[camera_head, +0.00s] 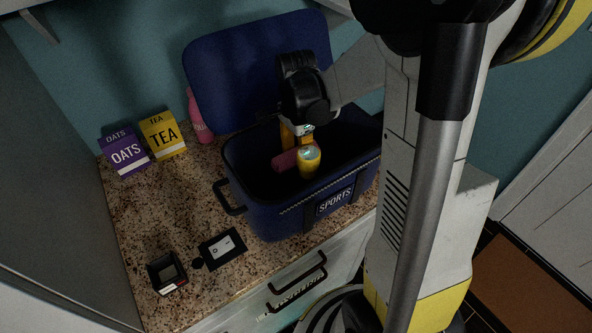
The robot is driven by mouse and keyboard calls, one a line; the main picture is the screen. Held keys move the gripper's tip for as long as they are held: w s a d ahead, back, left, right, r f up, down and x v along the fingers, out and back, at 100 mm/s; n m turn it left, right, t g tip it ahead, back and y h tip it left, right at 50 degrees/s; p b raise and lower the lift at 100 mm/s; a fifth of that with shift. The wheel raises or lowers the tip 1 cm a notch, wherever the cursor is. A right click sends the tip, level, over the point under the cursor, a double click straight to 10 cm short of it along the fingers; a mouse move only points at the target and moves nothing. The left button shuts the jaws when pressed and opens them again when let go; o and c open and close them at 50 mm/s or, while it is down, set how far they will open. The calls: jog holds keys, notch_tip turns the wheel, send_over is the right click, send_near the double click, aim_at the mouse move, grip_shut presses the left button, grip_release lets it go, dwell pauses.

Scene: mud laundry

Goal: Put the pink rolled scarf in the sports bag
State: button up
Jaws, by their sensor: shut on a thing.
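The navy sports bag (262,214) stands open on the speckled counter, with its lid raised at the back and a "SPORTS" label on its front. My gripper (300,158) points down into the bag's opening and is shut on the pink rolled scarf (284,162). Only part of the scarf shows, to the left of the yellow fingertip. The scarf appears within the bag's opening; I cannot tell whether it touches the bag's floor. My gripper hides the rest of the scarf.
A purple oats box (125,154), a yellow tea box (162,136) and a pink bottle (200,122) stand behind and left of the bag. A small dark open box (167,273) and a black card tag (222,248) lie at the front. The left counter is clear between them.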

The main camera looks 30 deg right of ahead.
notch_tip(320, 180, down, 5)
jog(key=shift+r+b, duration=0.15)
jog(key=shift+b, duration=0.65)
jog(key=shift+r, duration=0.1)
jog(key=o, duration=0.9)
jog(key=shift+f, duration=0.2)
jog(key=shift+c, duration=0.2)
jog(key=shift+o, duration=0.2)
jog(key=shift+r, duration=0.1)
notch_tip(320, 180, up, 12)
jog(key=p, duration=0.4)
jog(key=shift+r, duration=0.1)
